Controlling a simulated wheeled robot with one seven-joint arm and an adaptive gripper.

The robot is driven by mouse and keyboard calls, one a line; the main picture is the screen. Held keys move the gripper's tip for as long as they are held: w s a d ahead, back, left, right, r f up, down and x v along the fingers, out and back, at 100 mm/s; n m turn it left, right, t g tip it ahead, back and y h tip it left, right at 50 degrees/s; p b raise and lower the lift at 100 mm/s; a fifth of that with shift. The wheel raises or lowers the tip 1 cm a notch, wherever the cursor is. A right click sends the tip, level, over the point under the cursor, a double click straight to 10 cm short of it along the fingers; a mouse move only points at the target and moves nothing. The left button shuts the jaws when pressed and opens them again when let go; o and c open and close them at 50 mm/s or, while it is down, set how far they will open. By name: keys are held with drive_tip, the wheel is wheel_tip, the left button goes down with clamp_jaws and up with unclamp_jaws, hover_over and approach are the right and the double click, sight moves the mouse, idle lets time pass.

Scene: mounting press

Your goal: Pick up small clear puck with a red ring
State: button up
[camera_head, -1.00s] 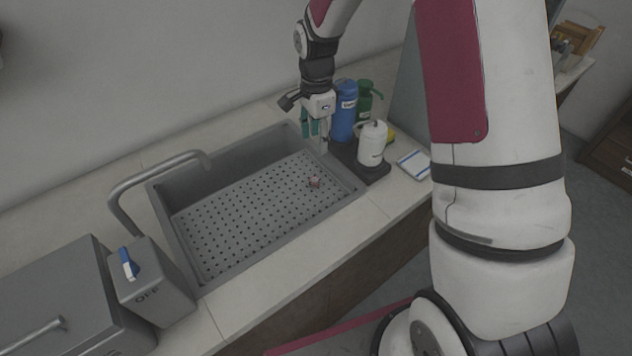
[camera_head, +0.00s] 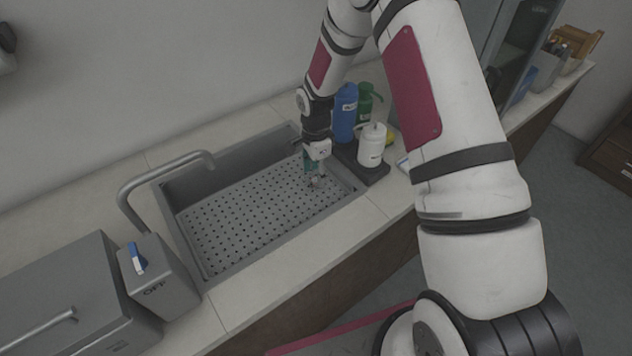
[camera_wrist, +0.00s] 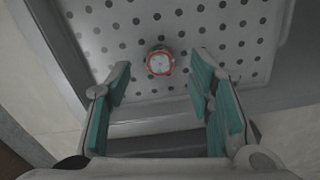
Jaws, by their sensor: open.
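The small clear puck with a red ring (camera_wrist: 160,62) lies on the perforated sink floor (camera_wrist: 210,25). In the wrist view it is at the upper middle, just beyond and between the two fingertips, with no finger touching it. My gripper (camera_wrist: 160,75) is open and empty, with teal pads on its inner faces. In the head view my gripper (camera_head: 316,180) reaches down into the right end of the sink (camera_head: 282,240), over the spot where the puck was seen; the puck is mostly hidden behind the fingers there.
A blue bottle (camera_head: 344,112), a green bottle (camera_head: 365,103) and a white bottle (camera_head: 371,147) stand on a dark tray (camera_head: 378,172) close to the right of my gripper. The faucet (camera_head: 160,175) arches over the sink's left side. The sink walls surround the puck's area.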

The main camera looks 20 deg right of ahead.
sight(315, 182)
drive_tip(key=shift+f, duration=1.25)
drive_tip(key=shift+c, duration=0.6)
drive_tip(key=c, duration=1)
drive_tip(key=shift+r, duration=0.1)
